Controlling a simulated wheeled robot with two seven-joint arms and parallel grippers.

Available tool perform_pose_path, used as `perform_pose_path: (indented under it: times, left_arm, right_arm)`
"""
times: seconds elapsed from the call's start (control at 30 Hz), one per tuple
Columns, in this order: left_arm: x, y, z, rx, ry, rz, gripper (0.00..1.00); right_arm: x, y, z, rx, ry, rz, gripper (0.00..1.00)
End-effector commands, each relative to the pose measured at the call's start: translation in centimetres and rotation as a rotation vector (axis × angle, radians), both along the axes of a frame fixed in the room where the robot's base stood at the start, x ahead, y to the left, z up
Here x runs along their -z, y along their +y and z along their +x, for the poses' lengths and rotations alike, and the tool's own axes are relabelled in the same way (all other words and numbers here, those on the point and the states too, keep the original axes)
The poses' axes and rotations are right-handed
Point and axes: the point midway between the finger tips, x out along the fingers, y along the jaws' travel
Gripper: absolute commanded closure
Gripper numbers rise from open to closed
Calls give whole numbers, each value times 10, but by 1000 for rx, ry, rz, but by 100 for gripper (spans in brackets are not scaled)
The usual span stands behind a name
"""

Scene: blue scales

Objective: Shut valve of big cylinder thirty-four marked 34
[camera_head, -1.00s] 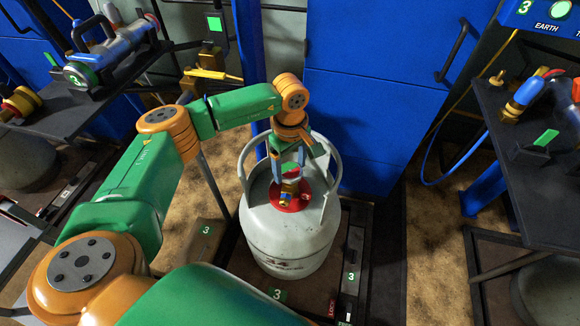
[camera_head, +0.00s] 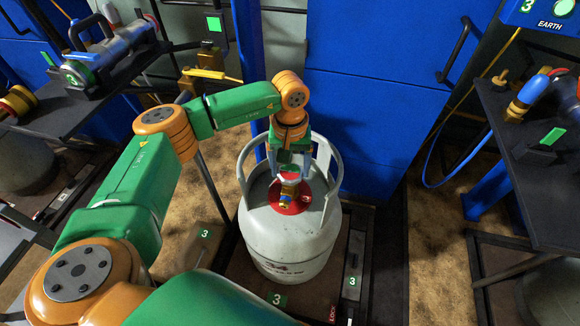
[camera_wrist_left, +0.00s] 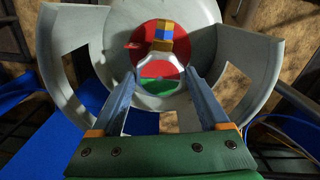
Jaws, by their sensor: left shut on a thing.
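The big grey-white cylinder (camera_head: 290,240), marked 34 low on its front, stands upright with a round collar handle. On its top is a red disc (camera_head: 303,200) with a brass and blue valve fitting (camera_head: 289,191), which also shows in the left wrist view (camera_wrist_left: 163,38). My left gripper (camera_head: 290,174) is over the cylinder top, inside the collar. The gripper partly hides the knob. My right gripper is not in view.
The collar (camera_head: 325,165) rises around my left gripper. A blue cabinet (camera_head: 375,90) stands behind. A dark shelf with a blue and brass device (camera_head: 527,95) is at right. Another shelf with a metal device (camera_head: 110,55) is at upper left. Sandy floor (camera_head: 435,260) lies right of the cylinder.

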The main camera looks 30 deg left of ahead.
Motion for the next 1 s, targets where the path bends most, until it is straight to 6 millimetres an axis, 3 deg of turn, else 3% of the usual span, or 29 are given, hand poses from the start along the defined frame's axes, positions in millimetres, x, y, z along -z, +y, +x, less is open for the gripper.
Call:
perform_pose_path:
  times: [0.6,0.63,0.7,0.9,1.0]
  left_arm:
    - [0,0,0,41,0,-1,77]
    - [0,0,0,41,0,-1,19]
    - [0,0,0,41,0,-1,0]
    - [0,0,0,39,0,0,0]
    - [-10,0,1,39,-2,0,0]
  right_arm:
    - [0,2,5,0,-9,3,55]
    - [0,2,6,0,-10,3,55]
    - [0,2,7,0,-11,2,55]
    - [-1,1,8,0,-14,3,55]
    - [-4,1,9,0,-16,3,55]
